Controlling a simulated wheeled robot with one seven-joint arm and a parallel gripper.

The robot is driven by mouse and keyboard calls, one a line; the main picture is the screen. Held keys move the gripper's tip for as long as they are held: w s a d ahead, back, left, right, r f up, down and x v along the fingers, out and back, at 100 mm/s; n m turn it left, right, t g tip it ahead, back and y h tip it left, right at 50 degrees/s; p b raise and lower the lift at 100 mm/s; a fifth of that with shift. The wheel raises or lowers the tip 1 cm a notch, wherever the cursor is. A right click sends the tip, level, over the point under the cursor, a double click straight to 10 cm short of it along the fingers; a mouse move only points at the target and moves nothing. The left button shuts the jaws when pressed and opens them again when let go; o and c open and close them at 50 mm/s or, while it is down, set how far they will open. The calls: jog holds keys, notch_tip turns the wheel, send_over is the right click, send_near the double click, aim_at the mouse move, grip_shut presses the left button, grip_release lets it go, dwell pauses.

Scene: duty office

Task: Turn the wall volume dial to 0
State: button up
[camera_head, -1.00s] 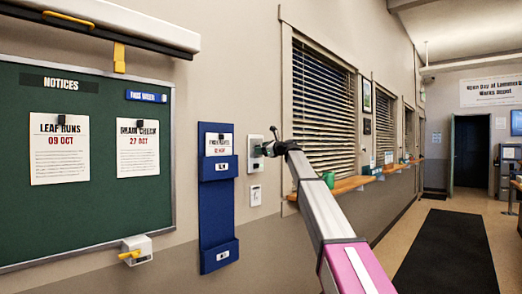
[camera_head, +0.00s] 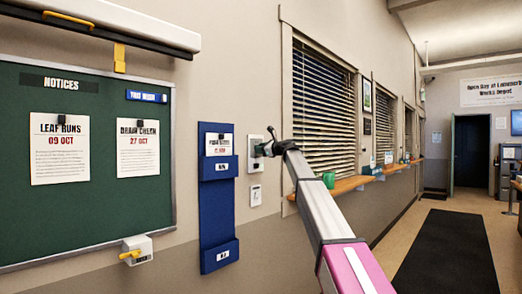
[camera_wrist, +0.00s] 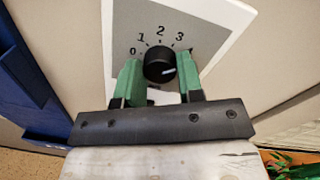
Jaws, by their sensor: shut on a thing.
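The wall volume dial is a round black knob (camera_wrist: 159,67) on a pale plate (camera_head: 255,143) with a grey scale face. In the wrist view the numbers 0, 1, 2 and 3 show above the knob. Its white pointer mark lies on the right side, turned away from 0; the scale there is hidden behind the right finger. My gripper (camera_wrist: 159,74) is shut on the knob, one green finger on each side. In the head view my gripper (camera_head: 265,150) is at the plate and hides the knob.
A small white switch plate (camera_head: 256,195) is just below the dial. A blue wall holder (camera_head: 217,225) with papers hangs to the left, beside the green notice board (camera_head: 100,220).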

jog(key=n, duration=1.3)
jog(key=n+t+h, duration=0.1)
jog(key=n, duration=1.2)
jog(key=shift+s+f+n, duration=0.15)
jog(key=shift+n, duration=0.25)
dwell(0.4)
jog(key=o, duration=0.9)
